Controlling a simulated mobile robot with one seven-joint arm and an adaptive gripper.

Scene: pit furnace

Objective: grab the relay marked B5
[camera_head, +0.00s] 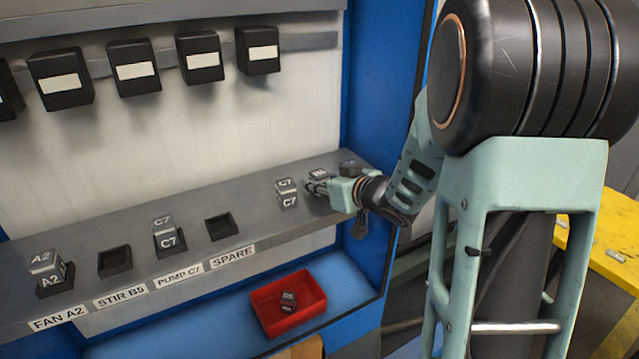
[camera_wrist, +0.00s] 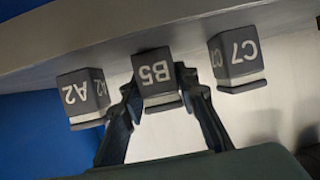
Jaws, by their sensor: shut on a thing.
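The relay marked B5 (camera_wrist: 155,76) is a grey cube with white lettering, upside down in the wrist view. My gripper (camera_wrist: 157,92) has its two fingers on either side of it, shut on it. In the head view my gripper (camera_head: 318,184) is at the right end of the grey shelf, and a relay (camera_head: 319,174) shows at its fingers, its marking too small to read. A relay marked C7 (camera_head: 286,192) stands just left of it. A relay marked A2 (camera_wrist: 83,96) is on the other side in the wrist view; in the head view a dark relay (camera_head: 350,168) stands behind my gripper.
The grey shelf (camera_head: 190,214) has labelled sockets: FAN A2 holds a relay (camera_head: 48,268), STIR B5 (camera_head: 115,262) is empty, PUMP C7 holds a relay (camera_head: 165,236), SPARE (camera_head: 221,228) is empty. A red bin (camera_head: 265,309) with dark pieces sits below. Several black boxes (camera_head: 132,68) hang above.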

